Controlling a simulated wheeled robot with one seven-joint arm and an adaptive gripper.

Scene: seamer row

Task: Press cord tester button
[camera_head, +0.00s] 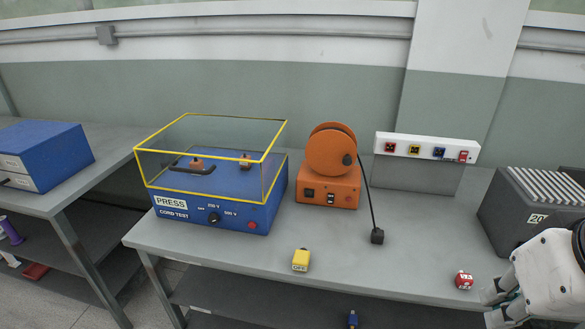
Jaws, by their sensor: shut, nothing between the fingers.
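The cord tester (238,208) is a blue box on the grey bench, left of centre, with "PRESS" and "CORD TEST" labels on its front. A small round red button (252,225) shows at the right of its front face, beside a black selector knob (213,218). A clear cover with yellow edges (210,190) stands over the tester's top, around two small orange-brown parts and a black handle. My gripper (497,304) is at the lower right, partly cut off by the frame. It is shut and empty, far right of the tester.
An orange reel unit (330,192) with a black cord and plug (377,237) stands right of the tester. A yellow block (301,260) and a red block (463,281) lie near the front edge. A white socket strip (427,147) and a dark grey box (530,215) are further right.

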